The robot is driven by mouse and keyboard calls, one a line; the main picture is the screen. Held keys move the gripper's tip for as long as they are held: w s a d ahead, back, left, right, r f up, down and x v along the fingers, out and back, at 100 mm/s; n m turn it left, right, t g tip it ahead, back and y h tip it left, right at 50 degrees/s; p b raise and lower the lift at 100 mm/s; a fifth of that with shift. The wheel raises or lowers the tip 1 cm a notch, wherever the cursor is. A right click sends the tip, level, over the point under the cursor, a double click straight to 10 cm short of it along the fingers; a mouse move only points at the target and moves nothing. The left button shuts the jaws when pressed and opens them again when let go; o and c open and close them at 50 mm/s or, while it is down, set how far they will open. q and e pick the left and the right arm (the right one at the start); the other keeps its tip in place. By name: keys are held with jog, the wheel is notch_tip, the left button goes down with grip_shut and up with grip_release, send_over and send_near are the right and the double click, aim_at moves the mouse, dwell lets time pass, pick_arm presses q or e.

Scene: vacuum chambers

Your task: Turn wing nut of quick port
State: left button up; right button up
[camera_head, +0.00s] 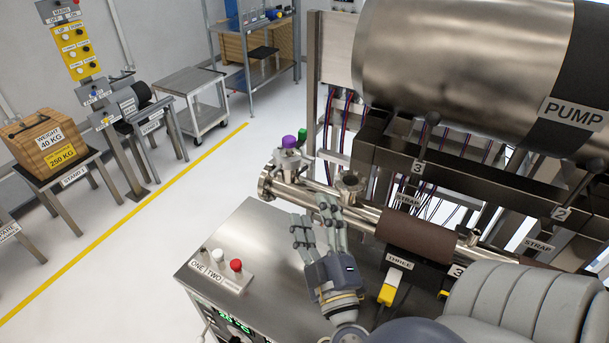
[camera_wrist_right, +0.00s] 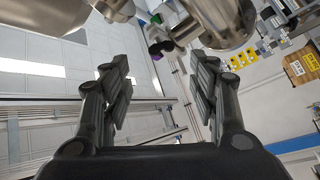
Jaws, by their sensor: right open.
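A steel pipe assembly (camera_head: 318,196) runs behind the bench, with a round flange (camera_head: 266,182) at its left end and an upright port (camera_head: 350,183) on top. A purple knob (camera_head: 289,141) and a green knob (camera_head: 302,134) stand near the left end. I cannot make out the wing nut for certain. My right gripper (camera_head: 309,206) is open and empty, just in front of the pipe and below the port. In the right wrist view, a dark knob-like part (camera_wrist_right: 160,46) on a steel fitting (camera_wrist_right: 183,32) shows beyond the open fingers. My left gripper is not in view.
A steel bench (camera_head: 225,243) with a button box (camera_head: 220,268) lies to the left of my right gripper. A yellow connector (camera_head: 390,285) and brown-wrapped pipe (camera_head: 415,235) are to its right. The large pump (camera_head: 460,65) hangs above. Open floor lies left.

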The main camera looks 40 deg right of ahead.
aim_at(301, 171)
jog(key=p+x, duration=0.2)
jog(key=x, duration=0.5)
jog(key=shift+w, duration=0.25)
jog(key=shift+w+d, duration=0.25)
jog(key=shift+w, duration=0.25)
jog(key=shift+c, duration=0.5)
jog(key=shift+r, duration=0.1)
jog(key=c, duration=1)
